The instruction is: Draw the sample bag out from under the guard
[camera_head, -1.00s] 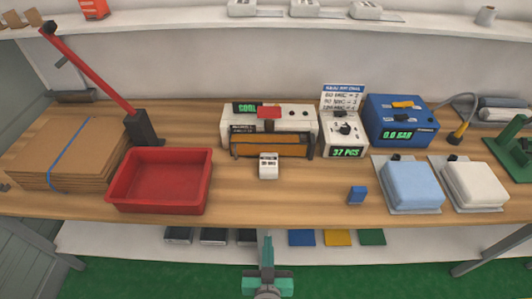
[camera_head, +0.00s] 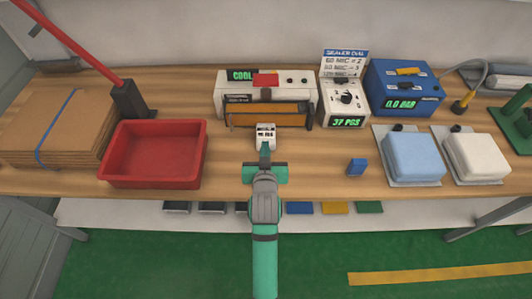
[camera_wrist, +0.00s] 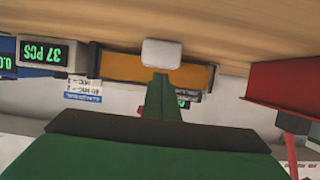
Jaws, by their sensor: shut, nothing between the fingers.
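The small white sample bag (camera_head: 266,130) lies at the front edge of the amber guard (camera_head: 268,116) of the white sealer (camera_head: 293,82). Its near part shows; whether more of it lies beneath the guard is hidden. In the wrist view the bag (camera_wrist: 163,53) shows as a plain pale block before the amber guard (camera_wrist: 120,67). My gripper (camera_head: 265,147) is shut and empty, pointing at the bag's near side. In the wrist view its green fingertips (camera_wrist: 160,80) come close to the bag; I cannot tell if they touch it.
A red tray (camera_head: 153,182) stands left, beside stacked cardboard (camera_head: 35,140). A white dial box (camera_head: 345,108) adjoins the sealer on the right. A small blue block (camera_head: 357,166) and a light-blue pack (camera_head: 412,157) lie further right. The tabletop between tray and blue block is clear around my arm.

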